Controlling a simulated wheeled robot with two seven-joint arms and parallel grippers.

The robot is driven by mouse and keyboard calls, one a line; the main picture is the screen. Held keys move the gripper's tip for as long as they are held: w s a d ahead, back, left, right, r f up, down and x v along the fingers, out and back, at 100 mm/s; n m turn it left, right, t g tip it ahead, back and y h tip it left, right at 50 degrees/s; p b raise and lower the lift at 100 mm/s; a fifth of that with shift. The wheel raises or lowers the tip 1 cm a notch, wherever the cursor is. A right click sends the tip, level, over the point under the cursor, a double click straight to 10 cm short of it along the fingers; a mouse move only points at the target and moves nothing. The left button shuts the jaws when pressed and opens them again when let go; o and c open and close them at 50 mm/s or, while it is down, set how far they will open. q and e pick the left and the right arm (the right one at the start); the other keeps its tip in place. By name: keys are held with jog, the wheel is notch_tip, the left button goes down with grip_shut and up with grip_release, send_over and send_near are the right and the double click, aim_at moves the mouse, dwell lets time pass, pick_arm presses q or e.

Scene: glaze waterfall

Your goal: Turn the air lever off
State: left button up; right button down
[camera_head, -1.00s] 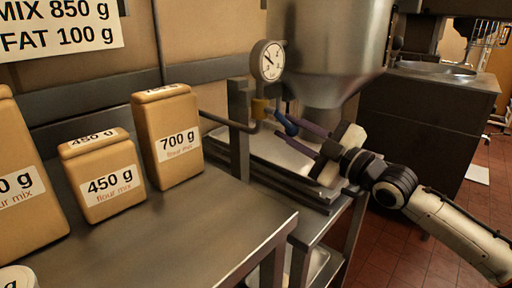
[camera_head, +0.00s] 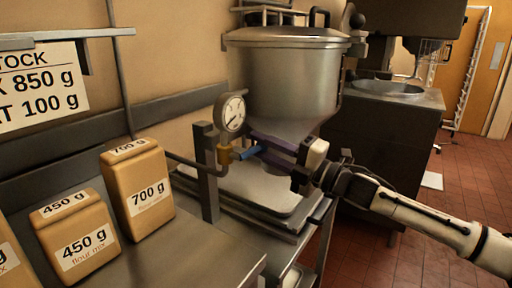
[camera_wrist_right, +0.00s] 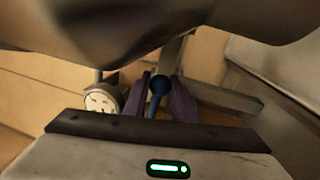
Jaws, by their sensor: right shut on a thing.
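The air lever is a blue handle (camera_head: 251,152) on a brass valve (camera_head: 226,154) below a round white pressure gauge (camera_head: 231,113). My right gripper (camera_head: 262,150) comes in from the right, its purple fingers on either side of the blue handle and shut on it. In the right wrist view the blue handle (camera_wrist_right: 159,86) shows end-on between the two purple fingers (camera_wrist_right: 160,98), with the gauge (camera_wrist_right: 102,99) to the left. The handle points right from the valve, close to level. My left gripper is not in view.
A large steel hopper (camera_head: 284,85) hangs just above and behind my right gripper. A metal tray (camera_head: 240,189) lies under it. Flour mix bags (camera_head: 137,190) stand on the steel table (camera_head: 200,243) at left.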

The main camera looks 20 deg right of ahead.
jog(key=shift+r, duration=0.25)
dwell(0.3)
jog(key=c, duration=1.7)
grip_release()
jog(key=shift+o, duration=1.2)
jog(key=b+v, duration=0.2)
jog(key=v, duration=0.8)
jog(key=shift+d, duration=0.15)
jog(key=shift+s+f, duration=0.1)
jog(key=shift+f, duration=0.05)
